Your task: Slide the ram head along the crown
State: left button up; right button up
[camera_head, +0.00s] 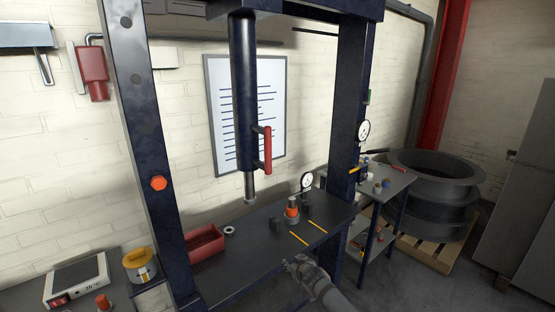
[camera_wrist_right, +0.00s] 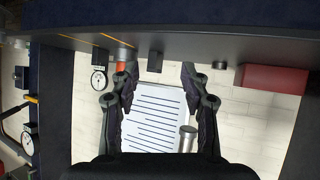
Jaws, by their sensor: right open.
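The ram head (camera_head: 243,95) is a dark blue upright cylinder hanging below the crown (camera_head: 310,11), the dark beam at the top. A red handle (camera_head: 267,150) stands on its right side, and a bright rod (camera_head: 250,187) sticks out below it, above the press table. The rod end (camera_wrist_right: 187,138) also shows in the right wrist view, which is upside down. My right gripper (camera_head: 292,264) is at the front edge of the press table, well below and to the right of the handle. Its fingers (camera_wrist_right: 160,72) are apart with nothing between them. My left gripper is not in view.
The press table (camera_head: 240,262) carries a red tray (camera_head: 204,243), a ring (camera_head: 230,231), an orange-banded part (camera_head: 292,213) and a dial gauge (camera_head: 306,182). Dark press columns (camera_head: 150,150) stand on both sides. The space around the handle looks free.

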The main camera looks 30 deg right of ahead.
jog(key=w+a+r+t+p, duration=0.1)
jog(key=r+t, duration=0.1)
jog(key=r, duration=1.2)
jog(key=w+a+r+t+p, duration=0.1)
jog(key=a+r+t+p, duration=0.1)
jog(key=r, duration=1.3)
jog(key=w+a+r+t+p, duration=0.1)
jog(key=w+r+t, duration=0.1)
jog(key=r, duration=1.2)
jog(key=shift+a+r, duration=0.15)
jog(key=shift+a, duration=0.25)
jog(key=shift+s, duration=0.1)
